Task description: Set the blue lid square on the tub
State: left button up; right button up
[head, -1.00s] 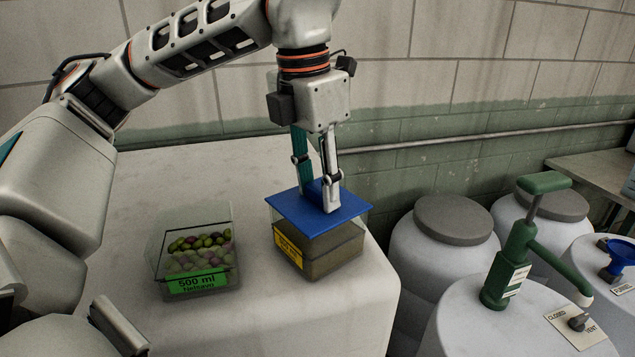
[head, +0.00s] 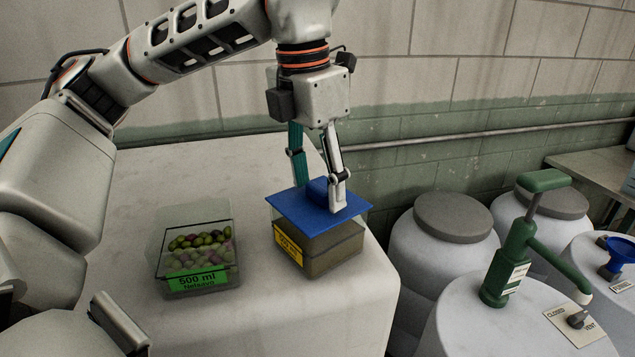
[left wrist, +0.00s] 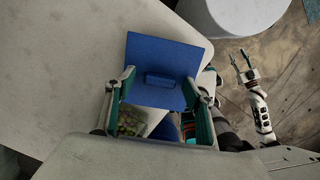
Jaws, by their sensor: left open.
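The flat blue lid (head: 300,207) with its raised block handle (head: 318,188) lies on top of the clear tub (head: 335,252), which has a yellow label and murky brown contents. In the left wrist view the blue lid (left wrist: 165,60) sits between the spread fingers. My right gripper (left wrist: 245,65) shows there away to the right, its fingers apart.
A second clear tub of olives (head: 200,262) with a green label stands to the left on the pale table (head: 260,320). Grey-lidded barrels (head: 455,220) and a green hand pump (head: 510,260) stand to the right. A wall lies behind.

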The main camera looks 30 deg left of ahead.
aim_at(310, 205)
pick_arm(q)
notch_tip(310, 205, up, 12)
jog(key=s, duration=0.1)
jog(key=shift+s+a+f, duration=0.15)
jog(key=shift+f, duration=0.05)
jog(key=shift+f, duration=0.1)
